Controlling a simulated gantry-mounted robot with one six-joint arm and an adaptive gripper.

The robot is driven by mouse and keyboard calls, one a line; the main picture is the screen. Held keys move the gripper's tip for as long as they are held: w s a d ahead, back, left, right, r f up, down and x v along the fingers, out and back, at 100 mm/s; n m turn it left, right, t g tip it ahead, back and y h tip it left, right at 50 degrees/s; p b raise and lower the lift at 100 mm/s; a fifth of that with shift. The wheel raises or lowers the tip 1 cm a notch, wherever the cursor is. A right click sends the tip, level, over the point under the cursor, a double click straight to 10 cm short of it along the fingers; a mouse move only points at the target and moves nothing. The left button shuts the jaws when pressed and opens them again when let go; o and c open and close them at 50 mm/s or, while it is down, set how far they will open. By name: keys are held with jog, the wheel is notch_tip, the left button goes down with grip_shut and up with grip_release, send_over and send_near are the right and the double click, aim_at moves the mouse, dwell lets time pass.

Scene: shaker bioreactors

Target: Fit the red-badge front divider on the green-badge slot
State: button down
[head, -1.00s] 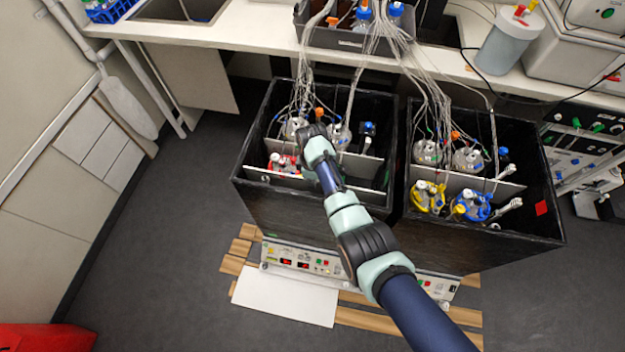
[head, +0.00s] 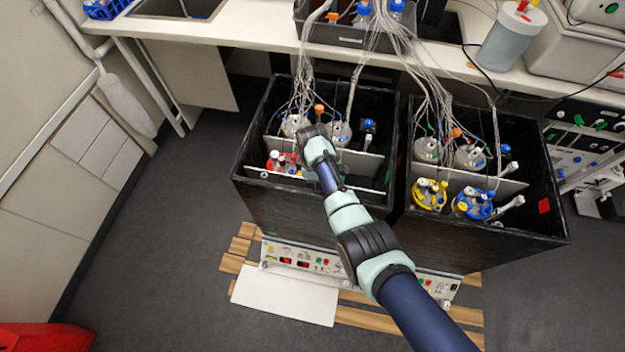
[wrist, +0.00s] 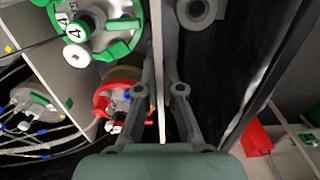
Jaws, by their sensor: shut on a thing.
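My gripper (wrist: 160,92) is shut on a pale divider (wrist: 158,50), seen nearly edge-on between its fingers. In the head view my gripper (head: 318,150) is over the front part of the left black box (head: 290,225), and the divider (head: 365,194) stands across that box's front part, partly hidden by my arm. Whether it is fully seated I cannot tell. A small green mark (head: 388,176) shows at that box's right inner wall. A red badge (head: 543,206) is on the right box's right inner wall.
A red-ringed vessel (wrist: 108,100) and a green-ringed vessel (wrist: 105,38) are close left of the divider in the wrist view. A rear divider (head: 365,166) crosses the left box. Tubes (head: 303,75) hang into it. The right box holds several vessels and one divider (head: 510,187).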

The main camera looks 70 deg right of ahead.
jog(key=shift+f, duration=0.45)
jog(key=shift+f+b, duration=0.6)
jog(key=shift+b, duration=0.1)
jog(key=shift+f, duration=0.15)
jog(key=shift+f+b, duration=0.5)
jog(key=shift+b, duration=0.05)
jog(key=shift+f, duration=0.15)
dwell(0.4)
jog(key=shift+f+b, duration=0.65)
jog(key=shift+f, duration=0.15)
jog(key=shift+f+b, duration=0.5)
jog(key=shift+b, duration=0.05)
jog(key=c, duration=1.2)
grip_release()
jog(key=shift+c, duration=0.2)
